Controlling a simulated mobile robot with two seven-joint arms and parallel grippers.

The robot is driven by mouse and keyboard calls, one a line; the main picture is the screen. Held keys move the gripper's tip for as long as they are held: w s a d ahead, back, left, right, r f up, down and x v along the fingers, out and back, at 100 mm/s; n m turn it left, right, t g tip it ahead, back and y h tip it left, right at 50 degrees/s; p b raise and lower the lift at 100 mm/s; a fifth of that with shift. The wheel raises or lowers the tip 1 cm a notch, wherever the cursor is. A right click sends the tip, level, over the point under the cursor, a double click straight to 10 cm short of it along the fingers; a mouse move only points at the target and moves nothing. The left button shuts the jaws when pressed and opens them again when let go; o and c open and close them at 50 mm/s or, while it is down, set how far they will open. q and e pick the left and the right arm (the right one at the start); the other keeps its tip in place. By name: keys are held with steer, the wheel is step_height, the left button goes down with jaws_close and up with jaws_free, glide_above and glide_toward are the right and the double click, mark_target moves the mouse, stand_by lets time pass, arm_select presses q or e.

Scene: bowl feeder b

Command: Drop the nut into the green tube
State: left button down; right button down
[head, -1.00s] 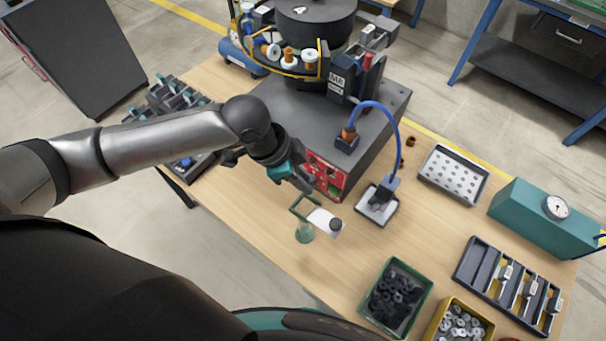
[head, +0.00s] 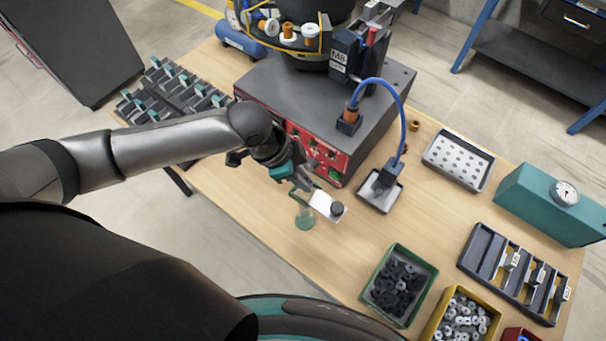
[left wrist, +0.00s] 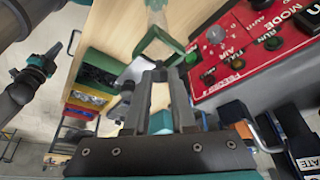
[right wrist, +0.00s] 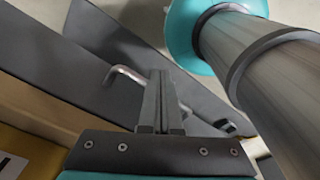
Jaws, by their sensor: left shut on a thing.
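The green tube (head: 305,217), pale and see-through, stands on the table in front of the red panel. A green frame (left wrist: 172,52) is beside it, and a white plate with a dark knob (head: 327,206) is to its right. My left gripper (head: 303,184) is just above and behind the tube in the head view. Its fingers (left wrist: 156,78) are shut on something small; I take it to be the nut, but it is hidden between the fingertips. My right gripper (right wrist: 160,100) is shut, shows nothing in its fingers, and is away from the tube.
The grey feeder box with its red panel (head: 318,155) stands behind the left gripper. A blue hose (head: 398,105) leads to a small tray (head: 380,196) on the right. A green bin (head: 374,297) of dark parts is nearer. Bare table lies left of the tube.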

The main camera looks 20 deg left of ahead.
stand_by(0.4)
arm_select(q)
steer(key=c, duration=0.7)
jaws_free()
steer(key=v, duration=1.5)
steer(key=shift+s+r+p, duration=0.1)
steer(key=shift+r+p, duration=0.05)
steer(key=shift+p, duration=0.15)
